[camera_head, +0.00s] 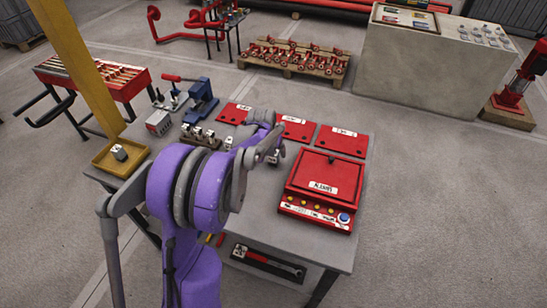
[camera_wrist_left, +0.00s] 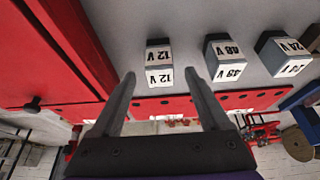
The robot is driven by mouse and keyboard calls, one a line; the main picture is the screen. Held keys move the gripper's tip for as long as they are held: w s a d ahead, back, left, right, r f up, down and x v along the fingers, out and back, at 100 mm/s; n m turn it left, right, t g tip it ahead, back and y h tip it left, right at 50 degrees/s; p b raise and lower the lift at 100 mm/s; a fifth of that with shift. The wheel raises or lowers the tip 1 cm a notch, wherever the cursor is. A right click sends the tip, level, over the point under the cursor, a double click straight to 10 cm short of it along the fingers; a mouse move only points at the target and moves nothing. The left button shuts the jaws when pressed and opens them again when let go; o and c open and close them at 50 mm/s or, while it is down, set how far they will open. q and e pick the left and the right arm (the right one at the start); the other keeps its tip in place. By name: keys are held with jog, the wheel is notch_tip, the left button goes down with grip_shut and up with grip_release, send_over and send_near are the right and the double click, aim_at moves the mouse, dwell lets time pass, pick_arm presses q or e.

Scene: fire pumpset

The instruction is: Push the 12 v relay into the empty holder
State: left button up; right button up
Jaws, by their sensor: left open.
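The 12 V relay (camera_wrist_left: 159,64), a small grey block with white labels, stands on the grey table in the left wrist view, its labels upside down. My left gripper (camera_wrist_left: 158,80) is open, with its fingertips apart on either side of the view just short of the relay. In the head view my left gripper (camera_head: 274,152) is over the table beside the red alarms box, partly hiding a small pale block there. A 48 V relay (camera_wrist_left: 226,60) and a 24 V relay (camera_wrist_left: 284,54) stand to the right. I cannot make out the empty holder. My right gripper is out of view.
The red alarms box (camera_head: 323,180) is close to the right of the gripper. Red plates (camera_head: 297,128) lie along the table's back. A yellow tray (camera_head: 105,160) with a small block is at the left. A blue press (camera_head: 200,101) stands at the back left.

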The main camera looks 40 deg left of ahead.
pick_arm(q)
jog(key=shift+x, duration=1.05)
jog(key=shift+r, duration=0.1)
grip_shut()
